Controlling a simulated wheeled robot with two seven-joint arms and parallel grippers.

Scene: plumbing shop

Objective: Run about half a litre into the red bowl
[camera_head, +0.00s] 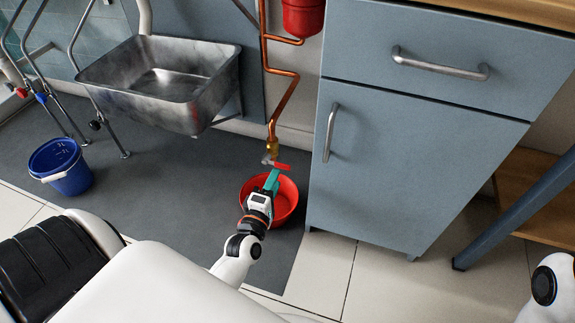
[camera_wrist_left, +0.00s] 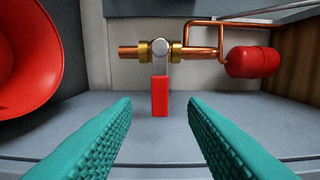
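The red bowl (camera_head: 286,200) stands on the grey mat below the end of the copper pipe. Part of it is hidden behind my left gripper, and its rim shows at the left of the left wrist view (camera_wrist_left: 45,60). A valve with a red lever handle (camera_head: 279,165) sits on the pipe above the bowl. In the left wrist view the red handle (camera_wrist_left: 160,97) lies ahead, between the line of the fingers. My left gripper (camera_head: 273,178) has teal fingers, spread apart and empty, just short of the handle. No water stream shows. My right gripper is out of view.
A steel sink (camera_head: 160,85) hangs on the wall at left. A blue-grey cabinet (camera_head: 400,160) stands close right of the pipe. A red tank (camera_head: 303,17) hangs above.

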